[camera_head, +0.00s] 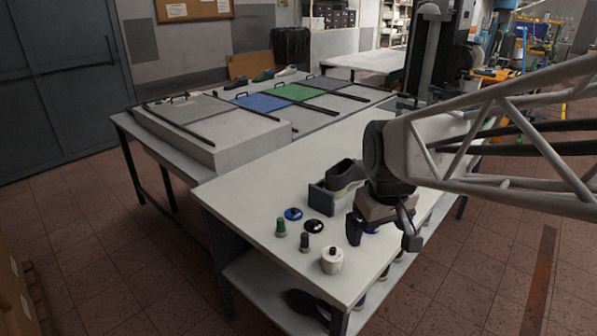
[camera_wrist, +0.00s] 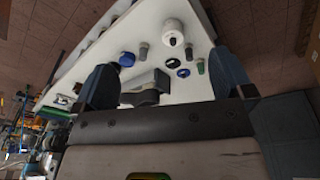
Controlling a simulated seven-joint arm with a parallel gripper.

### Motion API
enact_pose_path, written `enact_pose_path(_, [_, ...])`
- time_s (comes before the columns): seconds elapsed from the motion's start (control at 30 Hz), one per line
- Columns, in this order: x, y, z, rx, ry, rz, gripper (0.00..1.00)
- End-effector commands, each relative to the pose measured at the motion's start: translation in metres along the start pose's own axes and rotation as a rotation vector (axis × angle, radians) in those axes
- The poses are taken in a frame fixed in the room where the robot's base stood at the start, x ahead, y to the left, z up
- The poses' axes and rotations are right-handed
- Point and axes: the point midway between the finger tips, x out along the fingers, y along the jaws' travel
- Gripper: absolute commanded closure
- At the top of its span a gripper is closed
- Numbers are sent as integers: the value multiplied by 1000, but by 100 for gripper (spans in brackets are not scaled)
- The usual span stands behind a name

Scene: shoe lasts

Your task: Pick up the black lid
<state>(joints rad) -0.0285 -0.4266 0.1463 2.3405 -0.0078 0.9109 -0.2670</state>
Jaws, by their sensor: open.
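The black lid (camera_head: 313,226) is a flat dark disc with a small pale mark, lying on the white table. It also shows in the wrist view (camera_wrist: 172,63), in the gap between my fingers but farther off, on the table. My gripper (camera_head: 383,236) is open and empty, above the table and to the right of the lid in the head view. Both dark fingers of my gripper (camera_wrist: 165,78) stand wide apart in the wrist view. Nothing hides the lid.
A dark shoe (camera_head: 345,175) sits by a grey block behind. The table's left part is clear.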

Motion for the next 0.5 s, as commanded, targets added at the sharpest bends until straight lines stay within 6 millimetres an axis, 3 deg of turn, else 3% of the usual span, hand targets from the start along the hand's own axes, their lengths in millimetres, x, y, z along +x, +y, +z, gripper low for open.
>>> enact_pose_path(0.5, [54,12,-119,-312,-56,-32,1])
